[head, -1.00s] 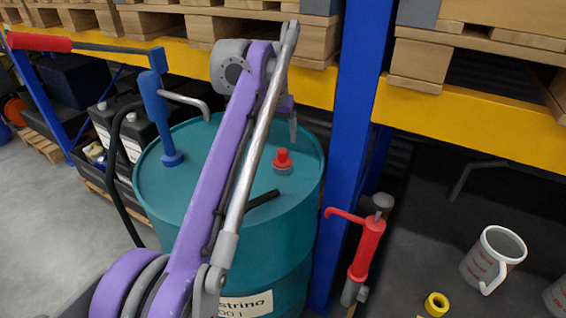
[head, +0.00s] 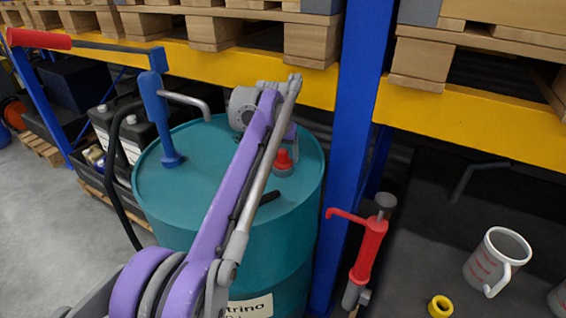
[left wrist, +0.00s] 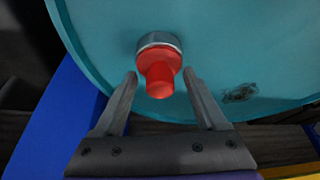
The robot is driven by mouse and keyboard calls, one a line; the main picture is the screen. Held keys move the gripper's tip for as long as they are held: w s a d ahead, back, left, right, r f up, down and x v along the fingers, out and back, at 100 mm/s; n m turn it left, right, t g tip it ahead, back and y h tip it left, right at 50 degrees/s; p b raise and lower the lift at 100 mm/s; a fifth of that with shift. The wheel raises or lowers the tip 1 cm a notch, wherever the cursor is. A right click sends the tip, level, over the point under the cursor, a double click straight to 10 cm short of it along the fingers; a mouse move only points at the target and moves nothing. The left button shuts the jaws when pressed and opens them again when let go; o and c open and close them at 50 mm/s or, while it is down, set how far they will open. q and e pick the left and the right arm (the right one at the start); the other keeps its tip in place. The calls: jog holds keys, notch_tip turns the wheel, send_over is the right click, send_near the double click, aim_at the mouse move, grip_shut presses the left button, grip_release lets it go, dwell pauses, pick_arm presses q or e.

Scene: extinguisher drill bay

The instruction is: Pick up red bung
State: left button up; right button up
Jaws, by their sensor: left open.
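The red bung (head: 284,159) sits upright on a grey collar near the right rim of the teal drum's top (head: 215,160). In the left wrist view the bung (left wrist: 160,78) points toward the camera, between the two fingers. My left gripper (left wrist: 160,76) is open, with a fingertip on either side of the bung and a gap to each; nothing is gripped. In the head view my purple left arm crosses the drum and hides much of this gripper. My right gripper is out of view.
A blue hand pump (head: 160,120) with a red-handled lever stands on the drum's left. A blue rack post (head: 350,150) rises close to its right. A red pump (head: 367,250), a white jug (head: 495,262) and a yellow ring (head: 440,306) are further right.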

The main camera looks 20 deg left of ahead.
pick_arm(q)
grip_shut()
jog(key=shift+r, duration=0.15)
